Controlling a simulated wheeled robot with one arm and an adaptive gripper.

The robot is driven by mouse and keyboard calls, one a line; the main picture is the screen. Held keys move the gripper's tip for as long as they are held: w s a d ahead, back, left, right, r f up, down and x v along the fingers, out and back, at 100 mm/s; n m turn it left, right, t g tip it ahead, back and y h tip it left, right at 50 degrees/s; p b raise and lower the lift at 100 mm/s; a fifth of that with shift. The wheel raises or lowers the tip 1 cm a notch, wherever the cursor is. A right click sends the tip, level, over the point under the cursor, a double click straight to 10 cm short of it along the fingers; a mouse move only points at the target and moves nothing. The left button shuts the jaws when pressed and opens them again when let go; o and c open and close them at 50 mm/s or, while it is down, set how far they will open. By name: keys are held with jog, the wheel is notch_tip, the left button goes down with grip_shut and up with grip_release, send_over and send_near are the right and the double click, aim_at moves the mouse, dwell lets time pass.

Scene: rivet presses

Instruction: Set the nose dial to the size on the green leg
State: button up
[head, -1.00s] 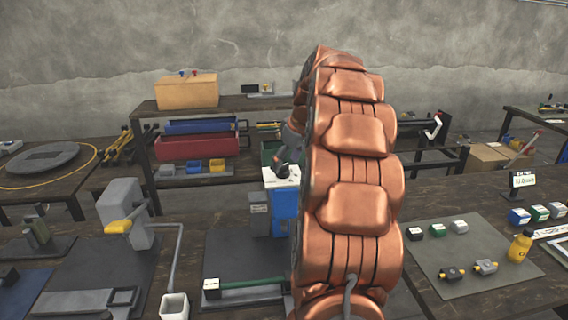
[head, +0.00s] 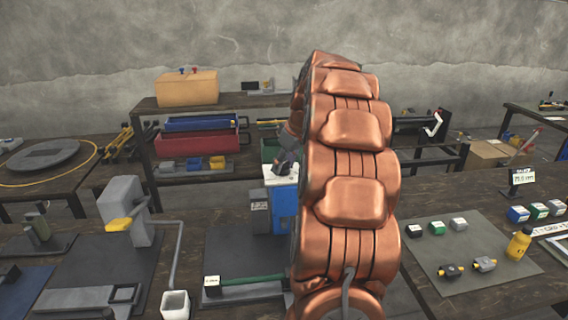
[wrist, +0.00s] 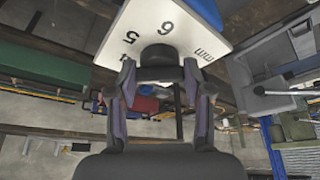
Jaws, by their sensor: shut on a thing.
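The nose dial is a black knob (wrist: 160,57) on a white plate (wrist: 185,28), with the figures 5 and 6 and "mm" legible in the wrist view. The 6 lies beside the knob. My gripper (wrist: 160,80) is shut on the knob; its fingers stand on either side of it. In the head view, my gripper (head: 284,165) is at the white top (head: 278,175) of the blue press (head: 285,208), partly hidden by my arm. The green leg (head: 250,280) lies in front, with a white label (head: 212,281) too small to read.
A grey press with a yellow handle (head: 119,224) and a white cup (head: 175,304) stand to the left. A mat with small blocks (head: 437,228) and a yellow bottle (head: 519,244) lie to the right. Shelves with red and blue bins (head: 198,142) stand behind.

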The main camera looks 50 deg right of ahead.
jog(key=shift+c, duration=1.4)
jog(key=shift+m, duration=0.4)
jog(key=m+h+b, duration=0.1)
jog(key=m+b, duration=0.1)
jog(key=m, duration=0.1)
jog(key=shift+a+f+m+h, duration=0.1)
jog(key=shift+m+h, duration=0.2)
jog(key=m+h+b, duration=0.1)
jog(key=m, duration=0.1)
jog(key=m+g+h+b, duration=0.1)
jog(key=m, duration=0.2)
jog(key=shift+w, duration=0.1)
jog(key=m+g, duration=0.1)
jog(key=m, duration=0.2)
jog(key=m+g+h+b, duration=0.1)
jog(key=m, duration=0.1)
jog(key=shift+w+a+m, duration=0.1)
jog(key=shift+w+m, duration=0.05)
jog(key=shift+m, duration=0.25)
jog(key=shift+m+g+b, duration=0.8)
jog(key=shift+m+g, duration=0.2)
jog(key=shift+m, duration=1.4)
jog(key=o, duration=1.2)
jog(key=shift+c, duration=0.2)
